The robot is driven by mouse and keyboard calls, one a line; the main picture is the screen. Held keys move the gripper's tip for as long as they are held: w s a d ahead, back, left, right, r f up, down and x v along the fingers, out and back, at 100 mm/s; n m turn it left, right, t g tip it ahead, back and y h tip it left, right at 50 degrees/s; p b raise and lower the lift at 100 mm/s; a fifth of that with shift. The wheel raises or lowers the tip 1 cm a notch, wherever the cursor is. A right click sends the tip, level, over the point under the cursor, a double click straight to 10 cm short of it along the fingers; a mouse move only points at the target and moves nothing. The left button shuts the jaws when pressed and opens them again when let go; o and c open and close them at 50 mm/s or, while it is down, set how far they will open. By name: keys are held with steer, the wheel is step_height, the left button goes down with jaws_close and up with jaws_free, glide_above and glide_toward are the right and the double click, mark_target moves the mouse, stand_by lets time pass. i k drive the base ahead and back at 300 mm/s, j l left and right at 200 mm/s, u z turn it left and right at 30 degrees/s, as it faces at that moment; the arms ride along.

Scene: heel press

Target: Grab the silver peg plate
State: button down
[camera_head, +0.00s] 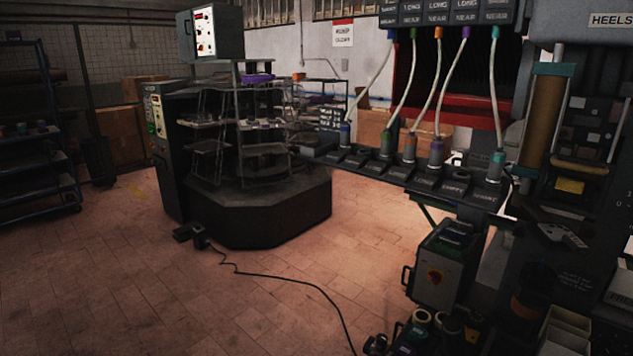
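I cannot make out the silver peg plate for certain. A small flat grey metal piece (563,235) lies on the dark machine at the right, below the HEELS sign; it is too small and dim to tell whether it has pegs. My gripper is not in view.
A dark rotary machine (258,210) with racks stands at centre left, its cable trailing over the tiled floor. Hoses run down to a row of labelled dark blocks (425,183). A grey control box (443,268) stands below. A blue shelf (35,150) is far left.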

mark_target(555, 232)
steer(key=z, duration=1.65)
